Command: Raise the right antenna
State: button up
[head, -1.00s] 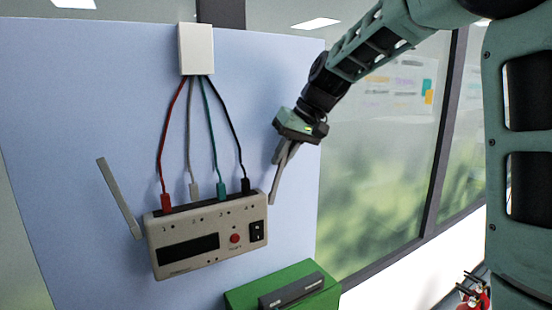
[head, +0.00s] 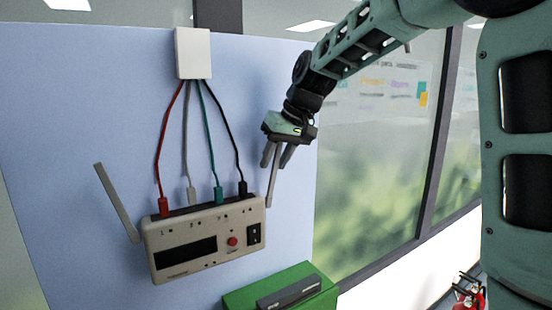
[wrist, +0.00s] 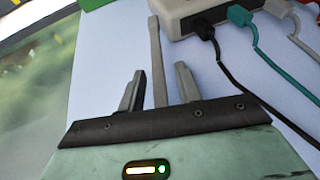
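The right antenna (head: 272,190) is a thin grey bar at the right end of the beige device (head: 205,244). It stands nearly upright, leaning slightly right. My gripper (head: 277,165) points down at the antenna's upper part, which is partly hidden by the fingers in the head view. In the wrist view my gripper (wrist: 159,69) is open, and the antenna (wrist: 155,50) shows between its two fingers, with gaps on both sides. I cannot tell how deep the antenna sits between them. The left antenna (head: 117,203) leans left.
Red, grey, green and black cables run from the device's top to a white box (head: 193,53) on the pale blue panel (head: 80,100). The black cable (head: 225,145) is closest to my gripper. A green box (head: 280,288) stands below right.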

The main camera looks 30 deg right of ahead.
jog(key=b+v, duration=0.4)
jog(key=v, duration=1.3)
jog(key=shift+r, duration=0.25)
jog(key=s+a+f+n+g+b, duration=0.1)
jog(key=s+a+f+n+b, duration=0.15)
jog(key=a+f, duration=0.8)
jog(key=s+a+f+n+g+b, duration=0.1)
jog(key=a+f+g+b, duration=0.15)
jog(key=a+f, duration=0.75)
jog(key=s+a+f+n+h+b, duration=0.1)
jog(key=s+f+n+b, duration=0.1)
jog(key=s+f, duration=0.8)
jog(key=s+a+f+n+g+h+b, duration=0.1)
jog(key=s+a+f+n+b, duration=0.1)
jog(key=s+f, duration=0.8)
notch_tip(320, 180, down, 7)
jog(key=shift+s+r+n+b, duration=0.1)
jog(key=shift+s+n+b, duration=0.3)
jog(key=shift+b, duration=0.55)
